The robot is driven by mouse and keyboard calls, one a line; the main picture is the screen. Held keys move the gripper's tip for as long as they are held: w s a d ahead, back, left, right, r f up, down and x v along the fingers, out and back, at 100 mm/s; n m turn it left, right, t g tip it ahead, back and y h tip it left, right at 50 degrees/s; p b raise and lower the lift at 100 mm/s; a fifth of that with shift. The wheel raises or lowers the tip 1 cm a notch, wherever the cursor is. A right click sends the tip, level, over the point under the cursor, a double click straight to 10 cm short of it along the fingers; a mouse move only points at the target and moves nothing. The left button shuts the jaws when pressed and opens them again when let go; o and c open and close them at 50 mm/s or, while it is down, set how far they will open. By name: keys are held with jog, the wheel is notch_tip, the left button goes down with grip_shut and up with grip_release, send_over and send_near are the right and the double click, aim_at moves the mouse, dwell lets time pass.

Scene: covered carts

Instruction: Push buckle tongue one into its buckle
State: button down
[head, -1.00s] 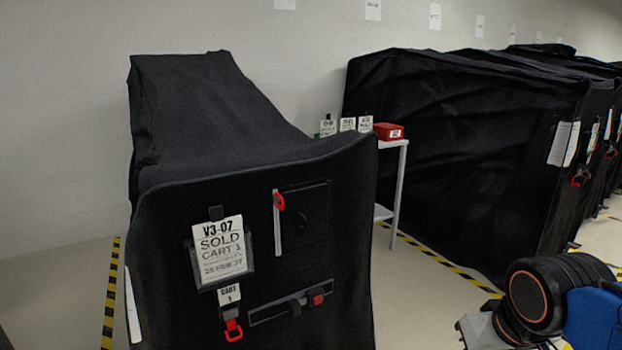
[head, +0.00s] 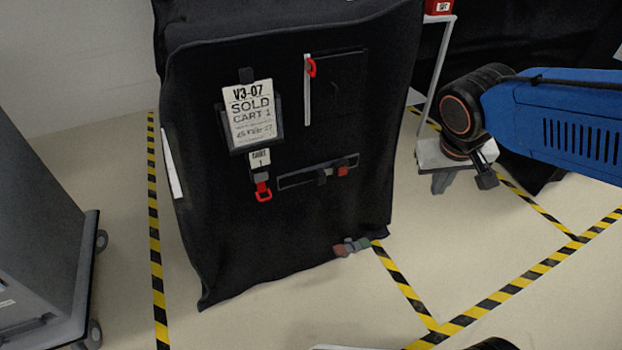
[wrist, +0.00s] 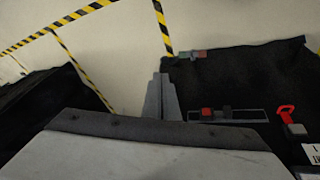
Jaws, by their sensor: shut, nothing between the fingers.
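The black-covered cart (head: 290,235) fills the middle of the head view. A dark strap strip (head: 300,178) on its front carries a grey piece (head: 324,178) and a red piece (head: 343,172), set close together. They also show in the wrist view, the red piece (wrist: 207,113) beside the grey one (wrist: 227,113). Another red, grey and green set (head: 351,246) is at the cart's bottom hem. I cannot tell which is tongue one, or whether any is latched. My gripper (head: 440,187) is shut and empty, right of the cart, apart from it. Its fingers (wrist: 160,80) show in the wrist view.
A SOLD card (head: 250,115), a CART 1 tag (head: 260,158) and a red clip (head: 263,191) hang on the cover. A grey wheeled cabinet (head: 40,200) stands left. Floor in front is clear.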

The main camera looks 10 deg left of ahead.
jog(key=w+a+f+n, duration=0.1)
jog(key=w+a, duration=0.4)
jog(key=a, duration=0.3)
jog(key=n+t+h, duration=0.1)
jog(key=n+t, duration=0.2)
send_near(320, 176)
jog(key=s+a, duration=0.4)
jog(key=a, duration=0.2)
jog(key=shift+w+d+f, duration=0.9)
jog(key=shift+w+f, duration=0.35)
jog(key=shift+f, duration=0.05)
jog(key=shift+w+d+f, duration=0.95)
jog(key=shift+w+f, duration=0.25)
jog(key=shift+f, duration=0.1)
jog(key=shift+w+d+f, duration=0.9)
jog(key=shift+w+f, duration=0.35)
jog(key=shift+f, duration=0.05)
